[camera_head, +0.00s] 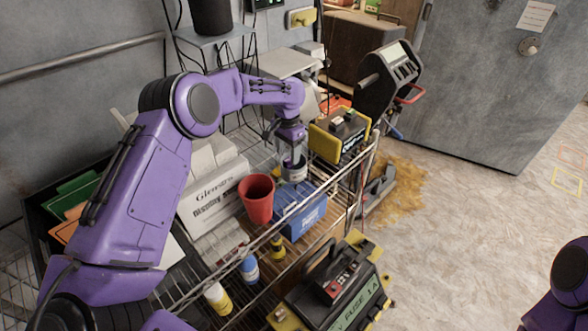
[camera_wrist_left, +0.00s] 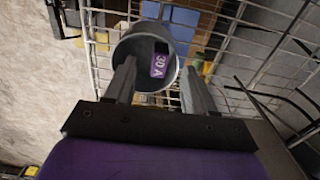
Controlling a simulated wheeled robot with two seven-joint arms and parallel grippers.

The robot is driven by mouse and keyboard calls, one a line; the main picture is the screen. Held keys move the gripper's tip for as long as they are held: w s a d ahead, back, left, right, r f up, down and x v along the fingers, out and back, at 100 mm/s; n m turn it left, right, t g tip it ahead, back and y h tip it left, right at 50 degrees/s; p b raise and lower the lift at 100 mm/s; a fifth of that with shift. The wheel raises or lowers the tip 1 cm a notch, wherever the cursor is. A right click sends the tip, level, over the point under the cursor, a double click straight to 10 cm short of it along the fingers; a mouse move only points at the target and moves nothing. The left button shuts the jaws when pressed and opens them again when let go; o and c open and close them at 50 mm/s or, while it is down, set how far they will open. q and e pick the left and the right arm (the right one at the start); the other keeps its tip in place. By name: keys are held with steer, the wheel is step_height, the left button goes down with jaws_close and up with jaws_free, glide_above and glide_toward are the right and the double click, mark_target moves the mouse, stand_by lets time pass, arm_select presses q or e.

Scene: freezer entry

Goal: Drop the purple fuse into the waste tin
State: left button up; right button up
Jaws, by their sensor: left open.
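The purple fuse (camera_wrist_left: 159,66), marked "30 A", shows inside the round mouth of a grey tin (camera_wrist_left: 130,44) in the left wrist view. My left gripper (camera_head: 291,153) points down over this tin (camera_head: 293,174) on the wire cart's top shelf. In the left wrist view its two fingers stand apart on either side of the fuse, and neither appears to press on it. How deep the fuse sits in the tin is hard to tell. In the head view the fuse is not clearly seen. My right gripper is out of view; only part of my right arm shows at lower right.
Close around the tin on the wire cart (camera_head: 341,184) are a red cup (camera_head: 257,200), a blue box (camera_head: 302,211), a yellow-black device (camera_head: 338,138) and a white glove box (camera_head: 212,196). A black-yellow fuse case (camera_head: 335,290) stands in front.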

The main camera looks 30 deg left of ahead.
arm_select(q)
step_height(320, 180, up, 10)
steer(key=b, duration=0.2)
stand_by(0.4)
